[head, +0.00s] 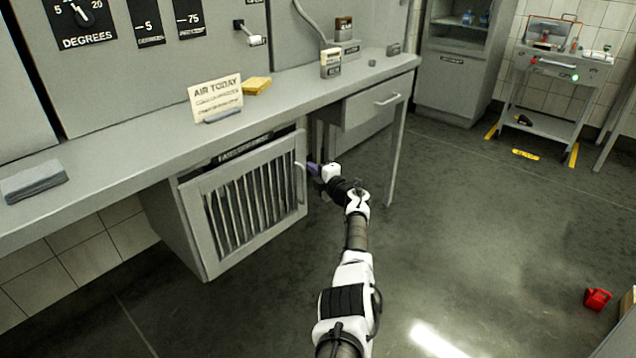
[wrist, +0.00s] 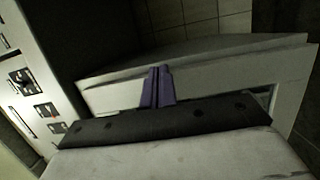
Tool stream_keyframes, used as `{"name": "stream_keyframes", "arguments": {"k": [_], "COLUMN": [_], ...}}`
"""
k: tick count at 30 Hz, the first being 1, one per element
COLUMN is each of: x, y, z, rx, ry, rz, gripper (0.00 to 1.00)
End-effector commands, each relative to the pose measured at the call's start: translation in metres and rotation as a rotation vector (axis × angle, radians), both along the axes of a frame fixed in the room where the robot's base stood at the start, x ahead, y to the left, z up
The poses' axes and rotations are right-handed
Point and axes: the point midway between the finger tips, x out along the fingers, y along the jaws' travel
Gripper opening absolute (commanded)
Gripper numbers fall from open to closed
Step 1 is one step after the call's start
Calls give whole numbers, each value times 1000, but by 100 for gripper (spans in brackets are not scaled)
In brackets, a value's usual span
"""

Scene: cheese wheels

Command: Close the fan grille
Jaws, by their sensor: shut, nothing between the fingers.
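The fan grille (head: 247,212) is a grey framed door with upright slats, on the cabinet under the counter in the head view. It stands ajar, with a dark gap along its top edge. Its pale upright handle (head: 301,178) is at the right edge. My gripper (head: 313,168) is just right of the handle, close to that edge; I cannot tell whether it touches. In the wrist view its purple fingers (wrist: 158,88) are together with nothing between them. A grey panel lies beyond them, and I cannot tell which part it is.
The counter (head: 290,95) runs above the grille, bearing a sign (head: 215,95) and a yellow block (head: 257,86). A drawer (head: 372,104) and a counter leg (head: 396,160) stand to the right. A trolley (head: 556,85) is far right. The floor in front is mostly clear.

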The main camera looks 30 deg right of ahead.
Motion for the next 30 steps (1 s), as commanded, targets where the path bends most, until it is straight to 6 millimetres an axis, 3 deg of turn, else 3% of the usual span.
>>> {"name": "stream_keyframes", "arguments": {"k": [10, 30], "x": [20, 23], "y": [6, 13], "z": [1, 2], "rx": [-2, -3], "ry": [-3, -2], "rz": [-1, 11], "gripper": [0, 0]}}
